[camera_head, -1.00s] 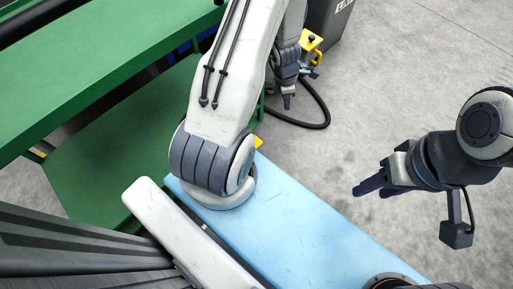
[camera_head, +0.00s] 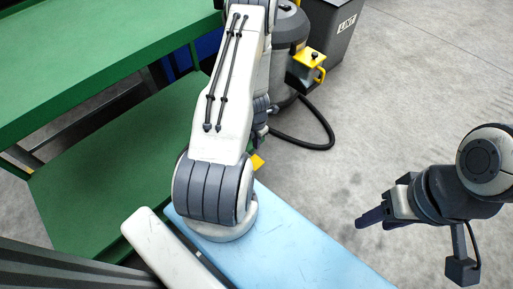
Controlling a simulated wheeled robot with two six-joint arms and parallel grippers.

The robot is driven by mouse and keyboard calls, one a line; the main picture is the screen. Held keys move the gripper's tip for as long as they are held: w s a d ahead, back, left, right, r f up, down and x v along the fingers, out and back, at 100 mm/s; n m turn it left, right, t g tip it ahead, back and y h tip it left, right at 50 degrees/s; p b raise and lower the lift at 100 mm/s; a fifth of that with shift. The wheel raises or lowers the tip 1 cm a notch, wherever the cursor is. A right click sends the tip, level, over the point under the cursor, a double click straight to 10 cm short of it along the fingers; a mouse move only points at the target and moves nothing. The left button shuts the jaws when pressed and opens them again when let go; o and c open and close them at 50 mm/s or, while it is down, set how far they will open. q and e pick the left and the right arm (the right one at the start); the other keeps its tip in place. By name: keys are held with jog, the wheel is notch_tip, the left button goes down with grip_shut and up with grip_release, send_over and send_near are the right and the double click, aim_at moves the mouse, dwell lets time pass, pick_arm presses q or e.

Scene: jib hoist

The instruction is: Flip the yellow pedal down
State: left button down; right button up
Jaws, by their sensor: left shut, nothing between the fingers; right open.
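A small yellow patch (camera_head: 257,162) shows just past the blue surface, mostly hidden behind my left arm. It may be the yellow pedal, but too little shows to tell its shape or tilt. My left gripper (camera_head: 257,139) is shut and empty, partly covered by my own arm, just above the patch in the picture. I cannot tell whether they touch. My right gripper (camera_head: 371,220) is open and empty over the bare floor at the right, well away from the patch.
A green bench (camera_head: 95,165) fills the left. A grey canister (camera_head: 287,35), a yellow-topped box (camera_head: 310,60) with a handle and a black hose (camera_head: 318,146) stand beyond my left arm. A dark bin (camera_head: 335,30) is behind. The floor at right is clear.

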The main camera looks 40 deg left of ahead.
aim_at(258, 165)
pick_arm(q)
notch_tip(258, 165, down, 13)
jog(key=b, duration=1.2)
jog(key=f+y+b, duration=0.1)
jog(key=b, duration=0.2)
jog(key=d+f+y+b, duration=0.1)
jog(key=b, duration=0.3)
jog(key=shift+f+y, duration=0.15)
jog(key=shift+y, duration=0.15)
jog(key=shift+f+b, duration=0.25)
jog(key=shift+b, duration=0.6)
jog(key=shift+f+b, duration=0.65)
jog(key=shift+s+f, duration=0.1)
jog(key=shift+f, duration=0.05)
